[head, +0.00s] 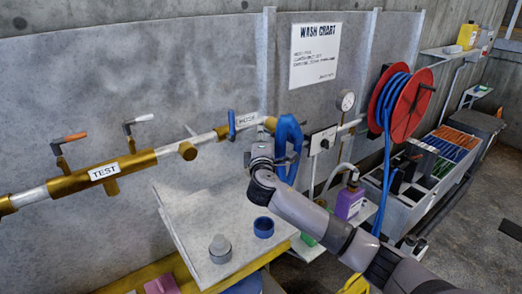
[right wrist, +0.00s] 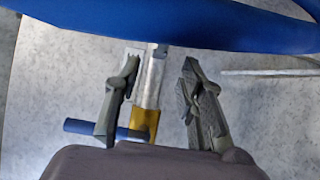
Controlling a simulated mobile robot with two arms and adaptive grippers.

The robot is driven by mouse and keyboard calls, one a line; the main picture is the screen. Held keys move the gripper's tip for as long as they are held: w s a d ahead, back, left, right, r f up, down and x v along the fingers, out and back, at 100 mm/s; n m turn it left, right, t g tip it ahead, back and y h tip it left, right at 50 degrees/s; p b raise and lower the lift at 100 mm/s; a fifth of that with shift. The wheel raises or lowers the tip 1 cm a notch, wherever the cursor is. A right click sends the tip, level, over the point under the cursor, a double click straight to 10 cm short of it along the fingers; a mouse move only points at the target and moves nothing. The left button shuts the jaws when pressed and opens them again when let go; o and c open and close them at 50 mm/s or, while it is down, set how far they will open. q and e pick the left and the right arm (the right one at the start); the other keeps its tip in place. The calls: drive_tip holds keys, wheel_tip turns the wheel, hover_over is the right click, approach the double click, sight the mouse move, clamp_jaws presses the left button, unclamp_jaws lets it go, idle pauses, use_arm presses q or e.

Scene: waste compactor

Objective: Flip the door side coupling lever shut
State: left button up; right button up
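A horizontal pipe with brass fittings (head: 135,163) runs along the wall in the head view. A blue lever (head: 232,124) stands upright at its right part, beside a small label. Which lever is the door side one, I cannot tell. My right gripper (head: 264,138) is at the pipe's right end, partly hidden, beside a blue hose loop (head: 291,138). In the right wrist view my right gripper (right wrist: 161,75) is open, its fingers on either side of a silver and brass fitting (right wrist: 150,90). A blue handle (right wrist: 88,127) sticks out left, behind the left finger. My left gripper is out of view.
Levers with orange (head: 75,137) and white (head: 143,118) tips stand along the pipe. A grey panel (head: 205,215) below carries a grey cap (head: 219,245) and a blue cap (head: 264,227). A red hose reel (head: 408,103) hangs at the right.

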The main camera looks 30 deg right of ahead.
drive_tip(key=v, duration=0.7)
drive_tip(key=shift+s, duration=0.2)
drive_tip(key=shift+a, duration=0.1)
